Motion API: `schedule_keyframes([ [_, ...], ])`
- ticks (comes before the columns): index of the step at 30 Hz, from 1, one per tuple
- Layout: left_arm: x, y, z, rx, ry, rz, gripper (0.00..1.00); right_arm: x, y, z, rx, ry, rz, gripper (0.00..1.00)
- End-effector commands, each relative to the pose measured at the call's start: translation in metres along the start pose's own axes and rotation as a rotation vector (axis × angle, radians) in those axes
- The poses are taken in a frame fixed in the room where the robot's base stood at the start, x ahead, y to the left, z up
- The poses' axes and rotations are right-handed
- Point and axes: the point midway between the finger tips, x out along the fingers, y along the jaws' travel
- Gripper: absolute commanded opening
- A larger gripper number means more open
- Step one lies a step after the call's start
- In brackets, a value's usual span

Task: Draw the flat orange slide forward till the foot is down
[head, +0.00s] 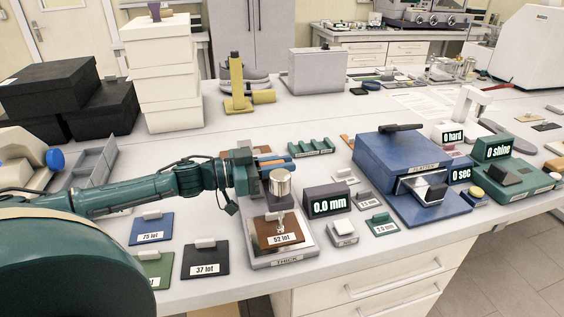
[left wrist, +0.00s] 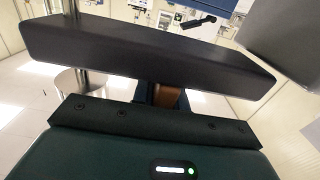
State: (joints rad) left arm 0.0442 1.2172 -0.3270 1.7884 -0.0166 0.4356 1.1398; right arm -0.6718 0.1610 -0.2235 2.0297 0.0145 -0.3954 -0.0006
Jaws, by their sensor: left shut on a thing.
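The thickness gauge, labelled THICK (head: 283,262), stands near the front of the table. A brown leather swatch marked 52 lot (head: 272,237) lies on its base. Above it are a silver cylinder (head: 280,183) and a small foot (head: 281,222); whether the foot touches the swatch is hard to tell. The flat orange slide (head: 273,163) shows at the gauge's top, partly hidden by my left gripper (head: 262,167), which is shut on it. In the left wrist view, an orange-brown piece (left wrist: 165,97) shows between dark parts. The gauge's display (head: 327,206) reads 0.0 mm. My right gripper is not in view.
Swatches marked 75 lot (head: 150,230) and 37 lot (head: 205,262) lie left of the gauge, below my left arm. Small labelled blocks (head: 343,233) stand close on its right. A blue hinged device (head: 400,160) is farther right.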

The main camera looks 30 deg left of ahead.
Motion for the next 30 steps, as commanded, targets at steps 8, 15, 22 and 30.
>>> schedule_keyframes([
  [8, 0.0006, 0.0049, 0.0034, -0.003, -0.003, 0.01, 0.0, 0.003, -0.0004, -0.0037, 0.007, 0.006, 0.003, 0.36],
  [15, 0.0008, 0.0057, 0.0034, -0.004, -0.002, 0.013, 0.24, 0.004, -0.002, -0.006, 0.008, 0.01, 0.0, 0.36],
  [22, 0.0007, 0.0039, 0.0013, -0.002, 0.0, 0.009, 0.36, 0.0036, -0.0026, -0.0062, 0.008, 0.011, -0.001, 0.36],
  [30, -0.0026, 0.0027, 0.0009, 0.0, 0.0, 0.007, 0.36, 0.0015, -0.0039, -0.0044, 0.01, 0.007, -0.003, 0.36],
])
